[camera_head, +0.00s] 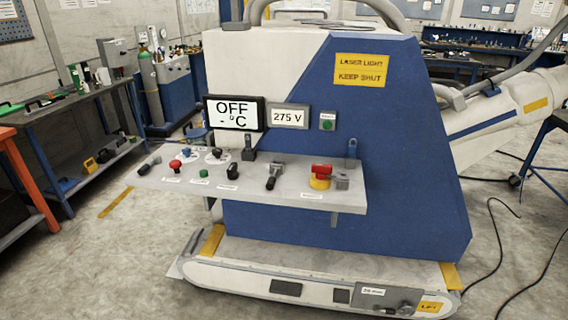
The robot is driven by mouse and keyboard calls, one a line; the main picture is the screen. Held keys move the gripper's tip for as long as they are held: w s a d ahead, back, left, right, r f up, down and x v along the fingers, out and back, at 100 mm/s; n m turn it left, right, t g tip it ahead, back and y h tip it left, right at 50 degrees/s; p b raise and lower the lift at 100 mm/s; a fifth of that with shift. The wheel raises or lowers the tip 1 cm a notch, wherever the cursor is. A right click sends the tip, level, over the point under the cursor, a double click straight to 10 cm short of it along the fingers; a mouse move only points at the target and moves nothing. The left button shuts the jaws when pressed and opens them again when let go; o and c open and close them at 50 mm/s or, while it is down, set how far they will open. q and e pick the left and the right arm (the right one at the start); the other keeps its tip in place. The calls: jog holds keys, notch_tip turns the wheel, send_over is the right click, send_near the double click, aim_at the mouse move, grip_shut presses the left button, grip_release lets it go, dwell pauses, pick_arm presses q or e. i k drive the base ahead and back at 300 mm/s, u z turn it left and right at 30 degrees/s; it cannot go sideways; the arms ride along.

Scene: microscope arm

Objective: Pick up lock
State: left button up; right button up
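No thing in the head view is clearly a lock. A small dark piece with a loop-like top (249,150) stands at the back of the grey control shelf (225,195), below the display. Neither of my grippers is in view.
The shelf also carries a red knob (174,166), a green button (204,173), a black knob (232,171) and a grey-black lever (274,176). It juts from a blue and white machine (400,170). A workbench (60,104) stands left. Cables (510,250) lie on the floor right.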

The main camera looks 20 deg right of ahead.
aim_at(351, 148)
jog(key=u, duration=1.95)
jog(key=i, duration=0.15)
jog(key=z, duration=1.45)
jog(key=i, duration=1.55)
jog(key=z, duration=1)
